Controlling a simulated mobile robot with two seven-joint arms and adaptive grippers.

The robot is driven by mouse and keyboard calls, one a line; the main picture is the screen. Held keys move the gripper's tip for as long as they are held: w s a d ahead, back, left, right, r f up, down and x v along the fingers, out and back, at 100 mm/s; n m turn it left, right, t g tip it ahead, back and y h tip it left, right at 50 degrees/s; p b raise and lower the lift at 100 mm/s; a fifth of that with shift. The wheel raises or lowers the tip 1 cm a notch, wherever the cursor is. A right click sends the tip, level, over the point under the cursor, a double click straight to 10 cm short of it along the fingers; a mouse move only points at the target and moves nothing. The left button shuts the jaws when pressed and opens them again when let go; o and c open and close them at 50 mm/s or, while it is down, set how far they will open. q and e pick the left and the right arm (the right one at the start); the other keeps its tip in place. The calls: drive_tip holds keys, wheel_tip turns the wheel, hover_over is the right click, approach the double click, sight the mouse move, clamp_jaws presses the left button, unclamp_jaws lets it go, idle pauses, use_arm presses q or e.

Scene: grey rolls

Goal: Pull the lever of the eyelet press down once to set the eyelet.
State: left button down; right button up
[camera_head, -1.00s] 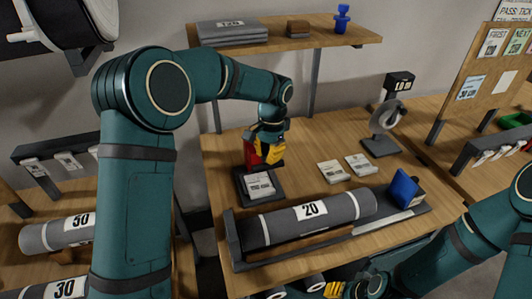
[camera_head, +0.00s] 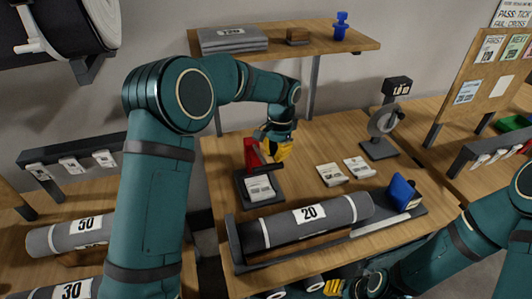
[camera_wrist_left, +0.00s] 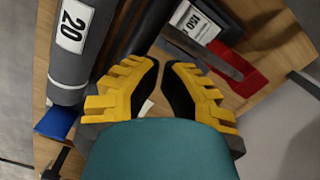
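The eyelet press is a red upright (camera_head: 251,152) on a black base with a white card, on the bench left of centre. Its bar-like lever (camera_head: 270,165) reaches right of the upright, low over the base. My left gripper (camera_head: 280,152) is just right of the upright, above the lever; I cannot tell if they touch. In the left wrist view its fingertips (camera_wrist_left: 161,63) almost meet with nothing between them. There the grey lever bar (camera_wrist_left: 212,52) and red press body (camera_wrist_left: 238,72) lie beyond the right finger. My right gripper (camera_head: 335,287) is low at the bottom edge, its opening unclear.
A grey roll marked 20 (camera_head: 300,222) lies in a cradle in front of the press, with a blue block (camera_head: 402,192) at its right end. Two card stacks (camera_head: 331,174) lie right of the press. A tape stand (camera_head: 383,125) is farther right. A shelf (camera_head: 280,42) hangs behind.

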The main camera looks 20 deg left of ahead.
use_arm(q)
wheel_tip(320, 180, up, 12)
drive_tip(key=w, duration=0.1)
drive_tip(key=shift+d, duration=0.3)
idle(0.9)
